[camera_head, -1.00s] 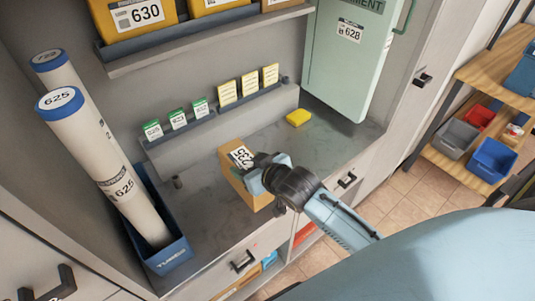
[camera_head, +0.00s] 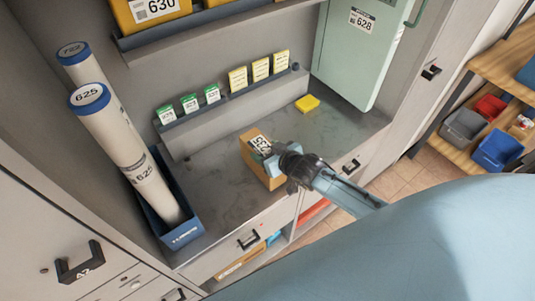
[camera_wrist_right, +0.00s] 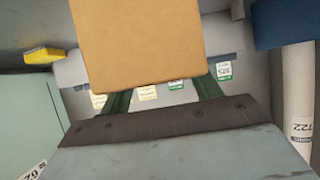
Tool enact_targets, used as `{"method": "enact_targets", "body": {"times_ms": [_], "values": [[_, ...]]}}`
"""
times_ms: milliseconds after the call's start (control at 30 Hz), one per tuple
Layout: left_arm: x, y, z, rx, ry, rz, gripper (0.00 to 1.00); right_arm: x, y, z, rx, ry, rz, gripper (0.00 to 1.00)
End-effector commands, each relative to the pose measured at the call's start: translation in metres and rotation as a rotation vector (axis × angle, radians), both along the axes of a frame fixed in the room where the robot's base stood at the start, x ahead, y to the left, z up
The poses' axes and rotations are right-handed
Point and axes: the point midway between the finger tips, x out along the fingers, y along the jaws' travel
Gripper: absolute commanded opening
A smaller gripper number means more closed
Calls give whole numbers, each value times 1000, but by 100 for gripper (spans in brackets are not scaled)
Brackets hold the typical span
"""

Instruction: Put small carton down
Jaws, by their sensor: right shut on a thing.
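The small carton (camera_head: 262,165) is an orange-brown box with a white printed label on top. It is at the grey counter (camera_head: 220,197), close to its front edge. I cannot tell whether its underside touches the counter. My right gripper (camera_head: 271,157) is shut on the carton from its right side. In the right wrist view the carton (camera_wrist_right: 138,45) fills the upper middle and hides the fingertips; parts of the green fingers show below it. My left gripper is not in view.
A blue bin (camera_head: 185,237) with tall tubes (camera_head: 130,145) stands left on the counter. A yellow block (camera_head: 307,103) lies behind right, near a green cabinet (camera_head: 355,60). A rack of small labelled cards (camera_head: 190,104) runs along the back. Bare counter lies left of the carton.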

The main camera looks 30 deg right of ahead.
Motion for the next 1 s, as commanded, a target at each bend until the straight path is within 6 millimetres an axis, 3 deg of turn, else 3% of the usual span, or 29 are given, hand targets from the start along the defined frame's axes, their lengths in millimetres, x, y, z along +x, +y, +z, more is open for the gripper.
{"method": "enact_targets", "body": {"times_ms": [133,533,567,600,700,1000], "values": [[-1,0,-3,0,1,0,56,1,1,-14,2,-5,0,13],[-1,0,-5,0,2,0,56,1,0,-19,1,-5,1,13],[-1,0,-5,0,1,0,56,0,0,-20,0,-1,0,66],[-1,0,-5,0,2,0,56,0,0,-20,0,-1,0,71],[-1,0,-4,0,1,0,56,0,0,-19,0,-1,0,84],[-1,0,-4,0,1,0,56,0,0,-18,0,-1,0,85]]}}
